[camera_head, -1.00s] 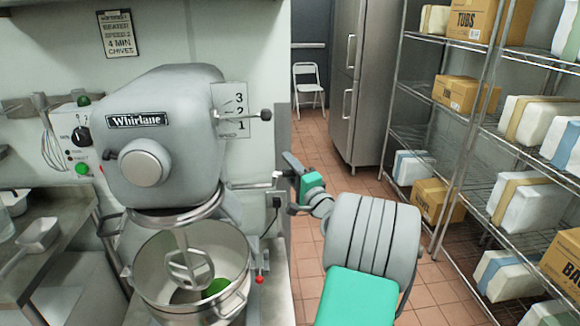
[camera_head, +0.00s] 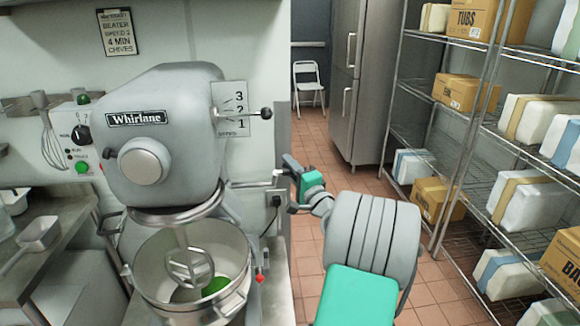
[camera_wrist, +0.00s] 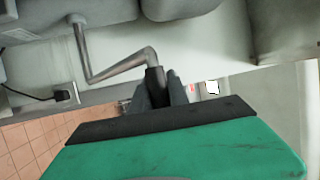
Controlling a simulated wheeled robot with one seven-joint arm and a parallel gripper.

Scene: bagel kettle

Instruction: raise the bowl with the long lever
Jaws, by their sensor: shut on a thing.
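The steel bowl (camera_head: 150,282) sits under the grey mixer (camera_head: 165,130) in the head view, with the beater (camera_head: 190,262) reaching into it and something green (camera_head: 215,286) inside. The long lever (camera_head: 255,183) is a thin metal bar reaching right from the mixer's side. My gripper (camera_head: 283,177) is at its outer end. In the wrist view, the bent grey lever (camera_wrist: 120,66) runs into my gripper (camera_wrist: 158,84), whose dark fingers are closed around its end. The bowl is out of the wrist view.
A short lever with a black knob (camera_head: 266,113) sticks out beside the speed plate. A wire shelf (camera_head: 480,125) with boxes stands at right, and a steel fridge (camera_head: 355,80) behind. Tiled floor (camera_head: 330,175) lies open between. A cord and plug (camera_wrist: 62,95) hang near the lever.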

